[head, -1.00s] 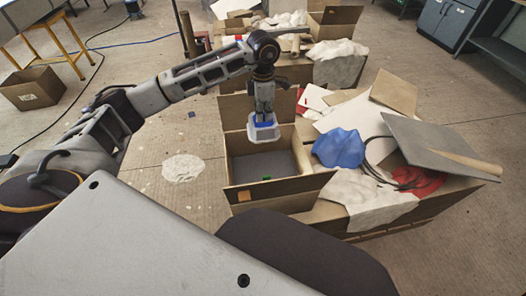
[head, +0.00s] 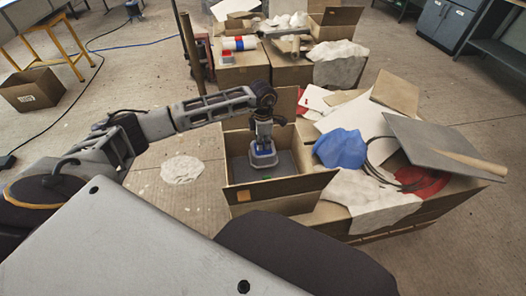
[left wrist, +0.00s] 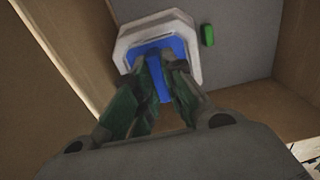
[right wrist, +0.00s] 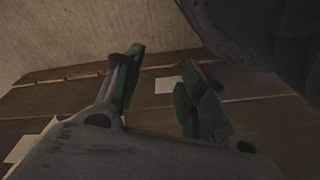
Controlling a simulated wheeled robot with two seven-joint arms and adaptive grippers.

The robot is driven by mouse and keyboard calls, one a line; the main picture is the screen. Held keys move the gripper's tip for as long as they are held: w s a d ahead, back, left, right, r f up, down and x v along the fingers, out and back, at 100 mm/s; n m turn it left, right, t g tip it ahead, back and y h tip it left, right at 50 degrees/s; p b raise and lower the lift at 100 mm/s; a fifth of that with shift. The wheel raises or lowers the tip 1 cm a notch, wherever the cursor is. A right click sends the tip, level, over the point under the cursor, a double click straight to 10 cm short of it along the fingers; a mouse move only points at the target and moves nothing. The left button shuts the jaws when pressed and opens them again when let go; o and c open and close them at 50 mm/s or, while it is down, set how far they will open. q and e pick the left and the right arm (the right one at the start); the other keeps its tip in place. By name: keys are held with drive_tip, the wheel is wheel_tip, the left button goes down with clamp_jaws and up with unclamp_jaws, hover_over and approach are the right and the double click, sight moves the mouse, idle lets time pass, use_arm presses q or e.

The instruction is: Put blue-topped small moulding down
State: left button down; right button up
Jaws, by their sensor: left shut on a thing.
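The blue-topped small moulding (head: 264,160) is a white-grey piece with a blue top, inside the open cardboard box (head: 276,186). My left gripper (head: 263,148) points down into the box and is shut on the moulding's blue part. In the left wrist view the moulding (left wrist: 134,36) shows between and beyond the fingers (left wrist: 160,68), over the box's grey floor. I cannot tell whether it touches the floor. My right gripper (right wrist: 158,95) shows only in its own wrist view, fingers apart and nothing between them, over brown boards.
A small green piece (left wrist: 207,35) lies on the box floor beside the moulding. Box flaps stand around the opening. Right of the box are a blue cloth (head: 341,149), a grey board (head: 440,140) and white cloth (head: 372,203). More boxes stand behind.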

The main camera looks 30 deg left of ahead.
sight(263, 151)
use_arm(q)
drive_tip(key=shift+f, duration=0.2)
use_arm(e)
drive_tip(key=shift+r, duration=0.1)
use_arm(q)
drive_tip(key=shift+f, duration=0.55)
wheel_tip(263, 151, down, 2)
drive_tip(key=shift+b, duration=0.3)
drive_tip(key=shift+f, duration=0.55)
use_arm(e)
drive_tip(key=shift+w+a+r, duration=0.1)
drive_tip(key=shift+w+r, duration=0.1)
drive_tip(key=shift+r, duration=0.5)
use_arm(q)
drive_tip(key=shift+f, duration=0.1)
use_arm(e)
drive_tip(key=shift+s+f, duration=0.1)
drive_tip(key=shift+f, duration=0.1)
use_arm(q)
drive_tip(key=c, duration=1.5)
unclamp_jaws()
use_arm(e)
drive_tip(key=shift+r, duration=0.15)
